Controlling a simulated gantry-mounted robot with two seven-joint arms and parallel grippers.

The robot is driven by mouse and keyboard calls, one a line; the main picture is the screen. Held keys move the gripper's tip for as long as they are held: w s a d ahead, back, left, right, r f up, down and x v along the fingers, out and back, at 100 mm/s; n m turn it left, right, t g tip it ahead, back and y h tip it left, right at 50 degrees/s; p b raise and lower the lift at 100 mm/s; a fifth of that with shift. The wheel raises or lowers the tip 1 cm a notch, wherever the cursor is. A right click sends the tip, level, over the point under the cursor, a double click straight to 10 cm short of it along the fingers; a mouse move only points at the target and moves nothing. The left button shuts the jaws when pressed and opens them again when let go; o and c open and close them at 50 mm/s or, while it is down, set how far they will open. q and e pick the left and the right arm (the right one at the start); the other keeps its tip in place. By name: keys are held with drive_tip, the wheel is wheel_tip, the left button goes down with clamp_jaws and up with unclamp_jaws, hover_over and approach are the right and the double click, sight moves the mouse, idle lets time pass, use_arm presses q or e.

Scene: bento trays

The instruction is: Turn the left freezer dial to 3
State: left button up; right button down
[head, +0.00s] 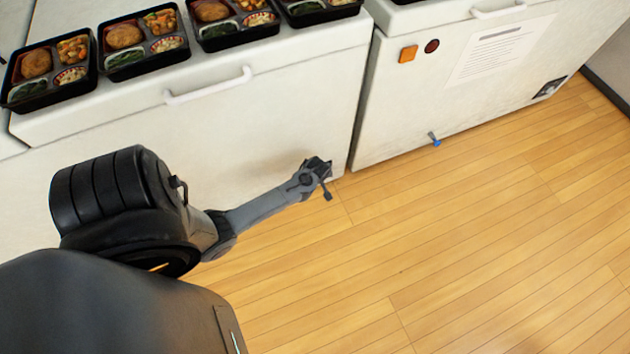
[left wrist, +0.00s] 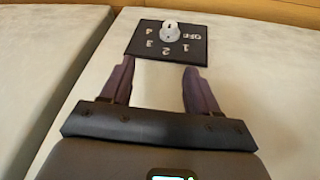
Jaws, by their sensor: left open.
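In the left wrist view the freezer dial is a pale round knob (left wrist: 170,32) on a black plate (left wrist: 141,40) marked OFF, 1, 2, 3 and 4. A small dark mark shows on the knob, but I cannot tell which setting it points to. My left gripper (left wrist: 160,67) is open and empty, its two fingers apart and pointing toward the plate, short of the knob. In the head view my left gripper (head: 325,178) is low by the right end of the left freezer's front (head: 230,125). The dial is hidden there. My right gripper is not in view.
A second white freezer (head: 395,110) stands to the right across a narrow gap, with an orange light (head: 408,53), a paper sheet (head: 500,50) and a blue-tipped fitting (head: 436,141). Bento trays (head: 145,65) line the freezer tops. The wooden floor (head: 450,240) is clear.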

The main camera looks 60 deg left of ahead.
use_arm(q)
drive_tip(key=shift+n, duration=0.9)
drive_tip(key=shift+s+f+b+x, duration=0.1)
drive_tip(key=shift+s+b+x, duration=0.25)
drive_tip(key=shift+b+x, duration=2.25)
drive_tip(key=shift+s+f+b+x, duration=0.1)
drive_tip(key=shift+s+b+x, duration=0.25)
drive_tip(key=shift+b+x, duration=2.25)
drive_tip(key=shift+s+f+b+x, duration=0.1)
drive_tip(key=shift+s+b+x, duration=0.65)
drive_tip(key=shift+x, duration=3.3)
use_arm(e)
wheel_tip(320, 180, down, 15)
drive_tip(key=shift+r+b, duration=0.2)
drive_tip(key=shift+b, duration=0.2)
use_arm(q)
drive_tip(key=shift+w, duration=0.4)
drive_tip(key=shift+d, duration=0.1)
